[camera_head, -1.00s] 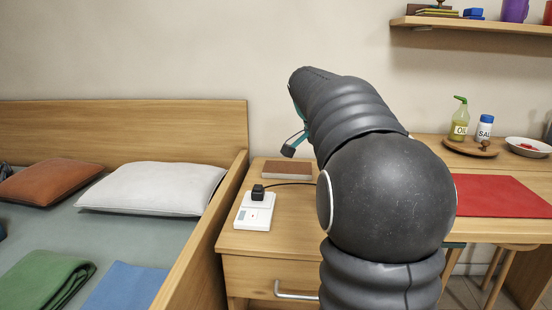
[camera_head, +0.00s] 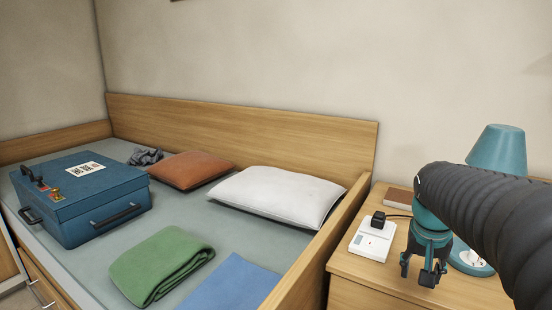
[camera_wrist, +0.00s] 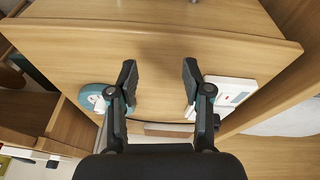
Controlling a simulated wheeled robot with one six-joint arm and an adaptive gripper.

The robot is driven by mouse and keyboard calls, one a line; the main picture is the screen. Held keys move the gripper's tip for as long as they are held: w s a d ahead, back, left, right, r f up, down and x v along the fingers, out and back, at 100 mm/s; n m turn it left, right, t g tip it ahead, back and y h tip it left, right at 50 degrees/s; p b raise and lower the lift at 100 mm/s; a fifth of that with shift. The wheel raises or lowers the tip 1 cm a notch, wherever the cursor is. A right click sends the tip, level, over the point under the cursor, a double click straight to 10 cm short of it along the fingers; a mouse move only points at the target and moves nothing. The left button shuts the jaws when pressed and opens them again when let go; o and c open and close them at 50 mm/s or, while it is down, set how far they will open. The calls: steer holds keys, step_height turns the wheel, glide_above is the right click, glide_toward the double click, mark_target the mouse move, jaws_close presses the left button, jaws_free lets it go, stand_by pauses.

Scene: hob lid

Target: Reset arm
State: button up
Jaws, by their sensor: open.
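My gripper (camera_head: 424,270) hangs from my dark ribbed arm at the right of the head view, above the wooden nightstand (camera_head: 350,268). Its fingers are apart and nothing is between them. In the wrist view my gripper (camera_wrist: 156,80) also shows open, with bare nightstand wood (camera_wrist: 150,55) between and beyond its fingertips. The white power strip (camera_head: 372,241) with a black plug (camera_head: 378,220) lies left of the gripper in the head view. A teal lamp (camera_head: 498,150) stands behind and to the right, its stem partly hidden by my arm.
A bed with a wooden frame (camera_head: 250,135) fills the left and middle. On it are a blue metal box (camera_head: 80,205), a white pillow (camera_head: 278,196), an orange cushion (camera_head: 190,169), a green folded cloth (camera_head: 160,265) and a blue cloth (camera_head: 232,285). A brown book (camera_head: 398,199) lies on the nightstand.

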steer(key=s+a+f+n+t+y, duration=0.1)
steer(key=s+a+n, duration=0.4)
steer(key=s+a, duration=0.8)
steer(key=shift+s+a+f+t+y+p, duration=0.3)
steer(key=shift+s+t+y+p, duration=0.2)
steer(key=shift+s+t, duration=0.45)
steer(key=shift+w, duration=0.15)
